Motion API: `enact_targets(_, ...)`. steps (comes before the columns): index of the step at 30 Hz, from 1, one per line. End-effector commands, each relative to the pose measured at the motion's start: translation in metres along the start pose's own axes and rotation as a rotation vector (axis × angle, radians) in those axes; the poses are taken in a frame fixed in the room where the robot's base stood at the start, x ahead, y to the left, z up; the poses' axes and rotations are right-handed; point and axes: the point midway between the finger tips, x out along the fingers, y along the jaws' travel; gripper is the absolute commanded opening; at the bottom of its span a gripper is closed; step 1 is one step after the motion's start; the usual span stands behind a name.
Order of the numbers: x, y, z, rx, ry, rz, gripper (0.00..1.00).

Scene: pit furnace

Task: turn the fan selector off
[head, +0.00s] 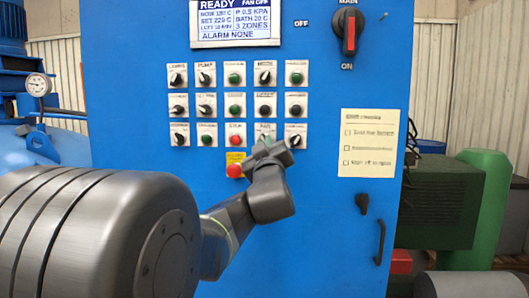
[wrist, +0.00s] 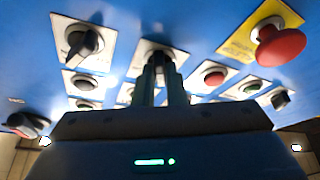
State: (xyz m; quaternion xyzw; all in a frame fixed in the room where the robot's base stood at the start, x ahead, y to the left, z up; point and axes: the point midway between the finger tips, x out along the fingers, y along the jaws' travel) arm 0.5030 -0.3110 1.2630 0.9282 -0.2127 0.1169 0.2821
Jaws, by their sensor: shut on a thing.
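The fan selector (head: 264,129) is in the bottom row of the blue control cabinet, fourth from the left. Its plate shows above my gripper (head: 268,146), which covers the knob in the head view. In the wrist view the selector's white plate (wrist: 148,46) is at top centre, with its dark knob between the fingers of my gripper (wrist: 163,76). My gripper is shut on that knob. The fingers hide most of it, so I cannot tell its angle. The cabinet display (head: 235,22) reads READY and FAN OFF.
Neighbouring selectors and buttons sit close around, including a black selector (head: 295,140) to the right and a red button (head: 236,140) to the left. A red mushroom button (head: 234,171) on a yellow plate is below left. A main switch (head: 349,32) is at upper right.

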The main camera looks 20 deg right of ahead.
Motion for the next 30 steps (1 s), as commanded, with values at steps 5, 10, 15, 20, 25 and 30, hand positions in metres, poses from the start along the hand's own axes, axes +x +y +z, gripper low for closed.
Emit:
enact_targets(5,-0.0001,0.0003,0.0007,-0.032,-0.001,-0.013,0.0)
enact_targets(10,0.0001,0.0004,0.0002,-0.043,-0.001,-0.018,0.0)
enact_targets(15,0.0002,0.0004,0.0,-0.043,0.0,-0.018,0.0)
enact_targets(20,0.0002,0.0003,0.0,-0.043,0.0,-0.018,0.19)
enact_targets(25,0.0002,0.0003,-0.0001,-0.042,0.0,-0.018,0.33)
enact_targets(30,-0.0002,0.0003,-0.0001,-0.042,0.0,-0.018,0.33)
